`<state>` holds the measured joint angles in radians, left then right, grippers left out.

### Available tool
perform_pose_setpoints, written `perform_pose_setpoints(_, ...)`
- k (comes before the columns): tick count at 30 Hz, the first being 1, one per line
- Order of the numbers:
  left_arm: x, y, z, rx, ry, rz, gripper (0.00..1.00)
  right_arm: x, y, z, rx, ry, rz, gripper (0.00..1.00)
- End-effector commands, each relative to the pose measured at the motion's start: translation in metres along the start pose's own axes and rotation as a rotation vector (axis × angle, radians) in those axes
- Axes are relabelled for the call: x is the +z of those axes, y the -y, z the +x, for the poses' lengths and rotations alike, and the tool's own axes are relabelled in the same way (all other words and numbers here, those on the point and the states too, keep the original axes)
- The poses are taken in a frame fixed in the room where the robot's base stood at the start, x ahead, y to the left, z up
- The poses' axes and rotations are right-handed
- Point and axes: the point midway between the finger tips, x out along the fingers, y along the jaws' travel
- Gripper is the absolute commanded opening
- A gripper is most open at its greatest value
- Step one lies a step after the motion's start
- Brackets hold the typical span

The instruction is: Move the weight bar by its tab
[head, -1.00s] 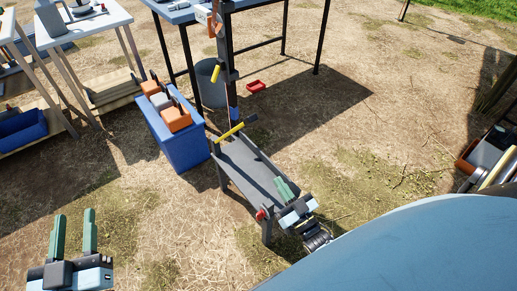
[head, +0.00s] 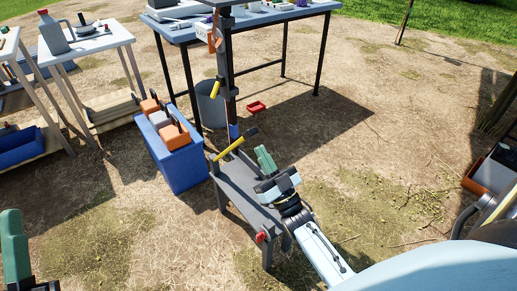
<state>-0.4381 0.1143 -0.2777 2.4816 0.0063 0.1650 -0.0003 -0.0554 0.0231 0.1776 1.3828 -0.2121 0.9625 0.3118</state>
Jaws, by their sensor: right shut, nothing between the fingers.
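I cannot clearly tell which thing is the weight bar, and no tab can be made out. A yellow bar (head: 230,148) with a dark end stands tilted at the far end of a low grey bench (head: 234,185). My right gripper (head: 263,153) is over the bench's right side, its green fingers together and empty, just right of and nearer than the yellow bar. It appears apart from the bar. My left gripper (head: 14,245) is cut off at the lower left edge. Only one green finger shows, so its opening is hidden.
A blue box (head: 184,168) with orange and grey blocks on top stands left of the bench. A dark post (head: 230,80) rises behind it, beside a grey bucket (head: 210,105). A blue-topped table (head: 270,20) stands behind. Open ground lies to the right.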

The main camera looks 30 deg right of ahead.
Motion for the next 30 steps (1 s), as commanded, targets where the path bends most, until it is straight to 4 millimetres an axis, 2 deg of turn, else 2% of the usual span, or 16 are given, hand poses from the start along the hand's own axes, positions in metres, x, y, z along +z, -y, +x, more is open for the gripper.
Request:
perform_pose_setpoints(3, -0.003, 0.000, -0.002, 0.001, -0.047, 0.000, 0.36, 0.001, 0.000, 0.015, 0.000, -0.003, 0.000, 0.00)
perform_pose_setpoints(7, -0.007, 0.000, -0.003, 0.002, -0.077, 0.000, 0.36, 0.001, 0.000, 0.024, 0.001, 0.000, 0.000, 0.00)
perform_pose_setpoints(24, -0.008, 0.000, -0.001, 0.002, -0.074, 0.001, 0.36, -0.001, -0.001, 0.028, 0.002, 0.005, -0.001, 0.00)
perform_pose_setpoints(30, 0.002, 0.000, 0.001, -0.001, 0.027, -0.001, 0.36, -0.004, -0.005, 0.033, 0.007, 0.020, -0.006, 0.00)
